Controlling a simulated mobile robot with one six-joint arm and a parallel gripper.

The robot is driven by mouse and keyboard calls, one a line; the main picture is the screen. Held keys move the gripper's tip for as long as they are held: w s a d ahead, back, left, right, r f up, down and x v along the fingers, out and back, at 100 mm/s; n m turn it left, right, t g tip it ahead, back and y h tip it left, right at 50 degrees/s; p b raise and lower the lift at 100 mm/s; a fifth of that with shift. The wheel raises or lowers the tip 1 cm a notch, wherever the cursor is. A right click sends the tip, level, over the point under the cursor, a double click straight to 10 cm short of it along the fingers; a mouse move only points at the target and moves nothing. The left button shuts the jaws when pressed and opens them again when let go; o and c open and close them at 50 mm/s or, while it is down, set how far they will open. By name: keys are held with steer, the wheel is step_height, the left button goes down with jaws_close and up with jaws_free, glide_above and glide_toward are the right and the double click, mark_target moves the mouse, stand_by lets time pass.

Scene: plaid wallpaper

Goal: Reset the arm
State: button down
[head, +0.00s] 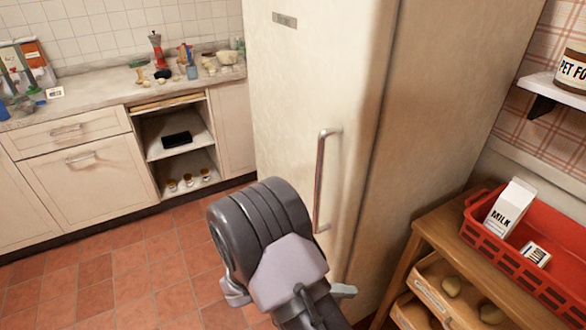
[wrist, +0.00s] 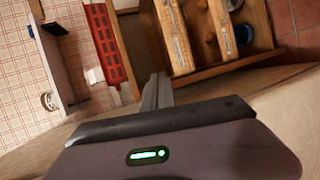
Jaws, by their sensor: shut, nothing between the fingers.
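My arm (head: 265,245) is folded in front of the fridge in the head view. Its upper end is beside the fridge door handle (head: 322,180); I cannot tell whether they touch. My gripper's fingers are not clearly seen in the head view. In the wrist view my gripper (wrist: 157,92) is shut and empty, with its narrow fingers together. It points toward the wooden drawer unit (wrist: 195,65), apart from any held object.
The closed fridge (head: 310,80) fills the middle. A red crate (head: 515,275) with a milk carton (head: 510,207) stands on the wooden unit at right. The counter (head: 75,108) is cluttered; tiled floor (head: 120,275) is clear.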

steer(key=s+a+r+m+t+y, duration=0.1)
steer(key=s+r+y, duration=0.3)
steer(key=r, duration=0.4)
steer(key=s+a+r+m+t+y, duration=0.1)
steer(key=s+r+m+t+y, duration=0.1)
steer(key=s+r+y, duration=0.3)
steer(key=s+a+r+m+t+y, duration=0.1)
steer(key=s+r+m+y, duration=0.2)
steer(key=r, duration=0.8)
steer(key=s+y, duration=0.2)
steer(key=y, duration=0.2)
steer(key=shift+t, duration=0.3)
